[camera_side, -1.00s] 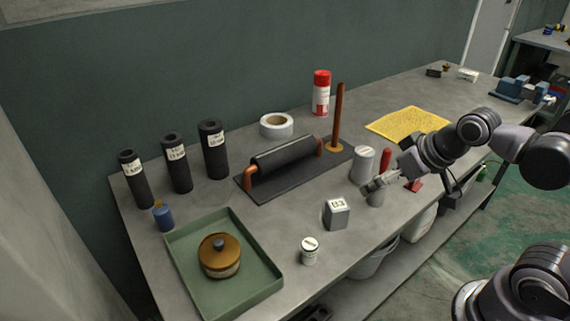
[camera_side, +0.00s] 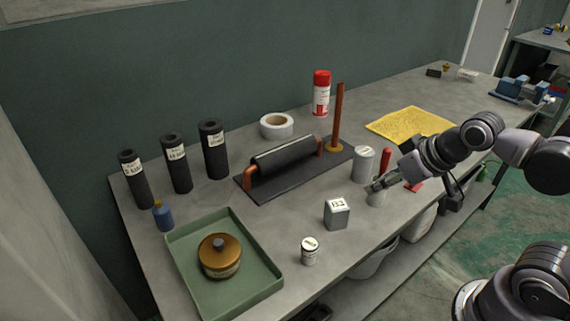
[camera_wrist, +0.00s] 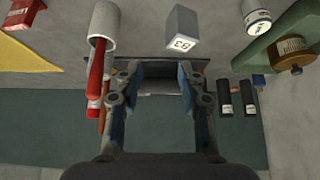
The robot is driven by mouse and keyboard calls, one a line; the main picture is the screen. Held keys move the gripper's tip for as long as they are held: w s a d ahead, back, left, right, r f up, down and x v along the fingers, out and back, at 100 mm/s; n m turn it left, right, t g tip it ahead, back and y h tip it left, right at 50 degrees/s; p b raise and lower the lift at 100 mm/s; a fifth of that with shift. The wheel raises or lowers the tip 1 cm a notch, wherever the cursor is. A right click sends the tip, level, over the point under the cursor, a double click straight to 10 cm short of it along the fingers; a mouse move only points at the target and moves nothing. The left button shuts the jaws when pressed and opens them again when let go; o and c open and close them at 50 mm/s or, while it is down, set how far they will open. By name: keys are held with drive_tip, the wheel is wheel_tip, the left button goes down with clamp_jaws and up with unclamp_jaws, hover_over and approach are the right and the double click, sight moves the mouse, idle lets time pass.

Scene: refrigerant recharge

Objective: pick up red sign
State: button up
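A small flat red piece (camera_side: 414,186), likely the red sign, lies on the bench near its front edge, partly hidden behind my arm in the side view. In the wrist view a red piece with pale markings (camera_wrist: 22,16) shows at the top left corner, cut off by the frame. My gripper (camera_side: 377,185) is by a grey cup (camera_side: 377,199) with a red handle (camera_side: 385,160) standing up from it, to the left of the red piece. In the wrist view my gripper (camera_wrist: 160,66) has its fingers apart with nothing between them.
A yellow cloth (camera_side: 408,123) lies behind my arm. A green tray (camera_side: 186,262) is at the left. Bare bench lies between block and canister.

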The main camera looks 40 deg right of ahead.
wheel_tip(320, 180, up, 4)
drive_tip(key=w+d+m+g+h, duration=0.3)
drive_tip(key=d+m+g+h, duration=0.3)
drive_tip(key=d+m, duration=1.25)
drive_tip(key=shift+n+g+y, duration=0.3)
drive_tip(key=shift+n+y, duration=0.5)
drive_tip(key=shift+n, duration=0.15)
drive_tip(key=shift+a+x, duration=0.15)
drive_tip(key=shift+x, duration=3.95)
drive_tip(key=shift+a+x, duration=0.2)
drive_tip(key=shift+x, duration=3.9)
drive_tip(key=shift+f, duration=0.15)
clamp_jaws()
